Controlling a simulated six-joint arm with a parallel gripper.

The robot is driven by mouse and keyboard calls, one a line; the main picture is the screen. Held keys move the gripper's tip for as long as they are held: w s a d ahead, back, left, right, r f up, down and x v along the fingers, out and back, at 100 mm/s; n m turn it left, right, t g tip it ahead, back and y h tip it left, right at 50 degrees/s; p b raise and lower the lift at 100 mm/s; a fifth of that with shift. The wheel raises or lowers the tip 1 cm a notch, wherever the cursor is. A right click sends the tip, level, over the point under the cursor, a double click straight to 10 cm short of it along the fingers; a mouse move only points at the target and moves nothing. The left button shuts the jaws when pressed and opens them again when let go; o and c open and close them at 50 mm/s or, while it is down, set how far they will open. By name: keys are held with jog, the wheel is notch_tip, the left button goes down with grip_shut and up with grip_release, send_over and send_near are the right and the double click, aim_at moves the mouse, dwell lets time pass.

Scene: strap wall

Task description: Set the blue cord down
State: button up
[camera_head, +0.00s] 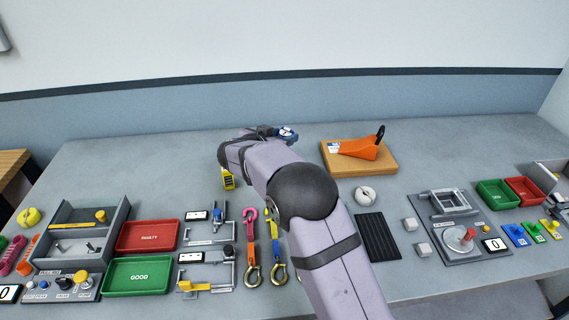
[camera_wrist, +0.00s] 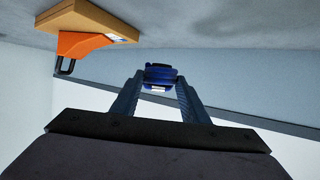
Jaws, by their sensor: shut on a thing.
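The blue cord (camera_wrist: 160,76) is a small dark blue bundle with a white patch on it. In the wrist view it sits between the two fingertips of my gripper (camera_wrist: 157,84), which is shut on it. In the head view the blue cord (camera_head: 288,133) shows at the end of my gripper (camera_head: 281,134), toward the back of the table near the wall. I cannot tell its exact height above the table. My arm hides part of the table below and in front of it.
An orange tool (camera_head: 358,148) stands on a wooden board (camera_head: 376,166) to the right of my gripper. A red tray (camera_head: 148,236), a green tray (camera_head: 138,276) and hooked straps (camera_head: 250,240) lie in front. The back table left of my arm (camera_head: 150,160) is clear.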

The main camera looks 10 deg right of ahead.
jog(key=shift+f, duration=4.6)
jog(key=shift+f, duration=0.3)
